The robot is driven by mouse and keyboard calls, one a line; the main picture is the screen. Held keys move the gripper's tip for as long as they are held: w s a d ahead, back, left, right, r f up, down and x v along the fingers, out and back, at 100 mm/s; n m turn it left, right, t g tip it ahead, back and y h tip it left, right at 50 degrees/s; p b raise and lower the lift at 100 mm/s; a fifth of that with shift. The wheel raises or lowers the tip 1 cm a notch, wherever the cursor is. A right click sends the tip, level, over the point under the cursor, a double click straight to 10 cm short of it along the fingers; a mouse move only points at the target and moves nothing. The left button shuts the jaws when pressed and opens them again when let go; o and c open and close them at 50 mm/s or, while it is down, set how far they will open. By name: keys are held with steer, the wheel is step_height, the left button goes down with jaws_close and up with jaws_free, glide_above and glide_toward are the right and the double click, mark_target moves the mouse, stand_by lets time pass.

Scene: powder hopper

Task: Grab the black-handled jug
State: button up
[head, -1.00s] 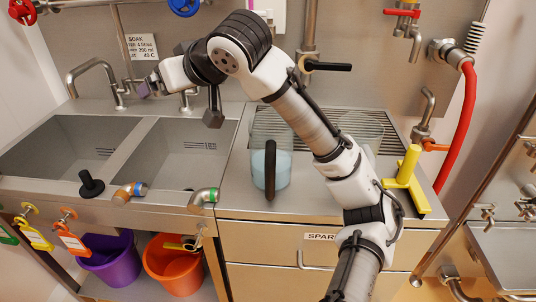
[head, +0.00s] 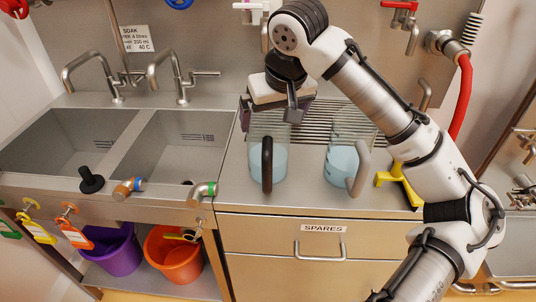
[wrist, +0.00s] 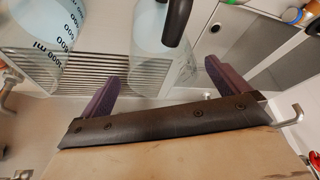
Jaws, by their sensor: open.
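The black-handled jug (head: 280,166) is clear, holds pale blue liquid and stands upright on the steel counter. Its black handle (head: 267,165) faces the front. My gripper (head: 272,112) is open and empty, just behind and above this jug in the head view, its purple fingers partly hidden. In the wrist view the fingers (wrist: 160,84) are spread wide. The black-handled jug (wrist: 150,45) shows beyond them, roughly centred on the gap and apart from the fingers; its black handle (wrist: 175,20) is cut by the top edge.
A similar jug with a grey handle (head: 341,158) stands close on the right; a marked jug wall (wrist: 45,40) shows left in the wrist view. A yellow tool (head: 400,182) lies farther right. Twin sinks (head: 175,145) with taps (head: 180,75) are on the left.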

mark_target(269, 128)
steer(key=p+x, duration=0.1)
steer(key=x, duration=0.4)
steer(key=shift+w+a+f, duration=0.1)
steer(key=shift+w+f, duration=0.1)
steer(key=shift+w, duration=0.05)
steer(key=c, duration=1.7)
